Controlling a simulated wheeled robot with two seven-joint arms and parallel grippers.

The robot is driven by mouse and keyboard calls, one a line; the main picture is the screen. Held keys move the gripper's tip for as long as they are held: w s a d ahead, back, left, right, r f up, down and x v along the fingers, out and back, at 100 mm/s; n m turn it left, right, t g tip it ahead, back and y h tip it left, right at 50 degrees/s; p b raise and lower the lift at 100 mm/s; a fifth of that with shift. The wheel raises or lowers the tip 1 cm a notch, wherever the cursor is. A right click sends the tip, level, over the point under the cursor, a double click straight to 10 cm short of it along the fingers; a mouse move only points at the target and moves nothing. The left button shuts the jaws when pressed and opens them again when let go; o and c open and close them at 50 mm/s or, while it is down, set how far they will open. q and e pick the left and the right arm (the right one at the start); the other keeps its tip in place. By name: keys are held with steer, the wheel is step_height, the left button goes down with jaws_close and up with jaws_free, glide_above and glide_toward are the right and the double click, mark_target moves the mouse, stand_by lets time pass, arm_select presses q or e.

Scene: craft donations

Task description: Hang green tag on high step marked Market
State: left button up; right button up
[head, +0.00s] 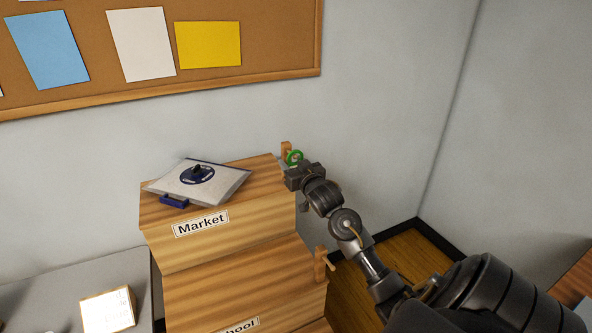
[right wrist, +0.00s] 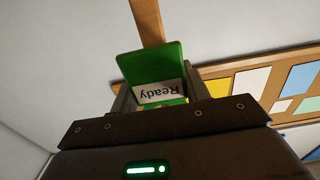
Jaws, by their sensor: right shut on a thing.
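The high wooden step (head: 255,215) carries a "Market" label (head: 201,223) on its front. A wooden post (head: 286,149) stands up at its right side; a wooden piece also shows above the tag in the right wrist view (right wrist: 147,20). My right gripper (head: 293,170) is beside the step's top right edge, close to the post. It is shut on the green tag (right wrist: 151,64), which bears a white "Ready" label (right wrist: 158,92). In the head view only a green ring-like part (head: 295,156) shows, near the post. I cannot tell whether it touches the post. My left gripper is not in view.
A grey table (head: 60,285) is at left, a corkboard (head: 270,50) above.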

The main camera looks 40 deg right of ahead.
steer(key=x, duration=0.1)
steer(key=b+x, duration=0.1)
steer(key=x, duration=0.1)
steer(key=shift+f, duration=0.3)
steer(key=shift+w+f, duration=0.15)
stand_by(0.6)
steer(key=o, duration=1)
steer(key=b+v, duration=0.2)
steer(key=v, duration=0.8)
steer(key=shift+s, duration=0.4)
